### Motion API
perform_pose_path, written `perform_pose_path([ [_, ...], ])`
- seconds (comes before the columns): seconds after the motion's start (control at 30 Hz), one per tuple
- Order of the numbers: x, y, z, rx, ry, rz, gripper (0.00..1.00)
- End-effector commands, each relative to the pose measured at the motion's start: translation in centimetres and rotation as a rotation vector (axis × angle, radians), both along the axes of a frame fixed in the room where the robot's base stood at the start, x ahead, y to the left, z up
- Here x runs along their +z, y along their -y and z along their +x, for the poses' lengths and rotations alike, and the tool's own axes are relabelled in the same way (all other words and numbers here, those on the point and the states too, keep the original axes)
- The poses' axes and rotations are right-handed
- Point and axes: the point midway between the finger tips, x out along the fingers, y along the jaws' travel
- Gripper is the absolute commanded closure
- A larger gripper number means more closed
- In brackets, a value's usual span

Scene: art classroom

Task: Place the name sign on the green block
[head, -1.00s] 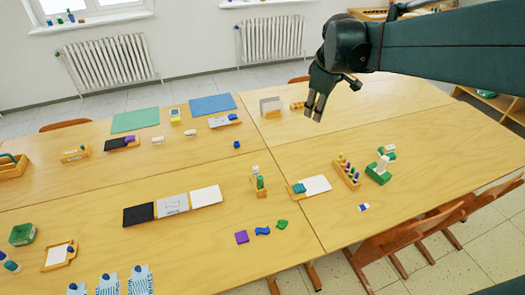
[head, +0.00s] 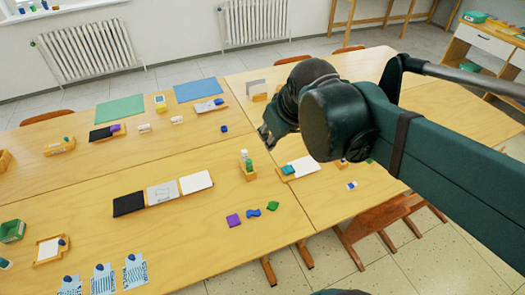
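My gripper (head: 268,140) hangs over the tables near the middle of the head view, with its fingers pointing down. The finger gap is too small to judge. No object shows in it. A sliver of green (head: 370,161) shows at the edge of my arm, which hides most of that spot. A small flat green piece (head: 272,206) lies on the front table beside a blue one. I cannot make out which thing is the name sign. A white upright card (head: 257,87) stands at the back, and small white items (head: 144,128) lie on the left back table.
Bare wood (head: 70,185) shows at left.

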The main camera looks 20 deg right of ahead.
Motion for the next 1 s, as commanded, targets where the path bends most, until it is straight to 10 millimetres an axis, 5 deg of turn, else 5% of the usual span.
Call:
perform_pose_path([
  [0.4,-3.1,-4.1,-5.3,-0.116,0.069,0.129,0.71],
  [1.0,-3.5,-4.5,-5.9,-0.136,0.079,0.15,0.71],
])
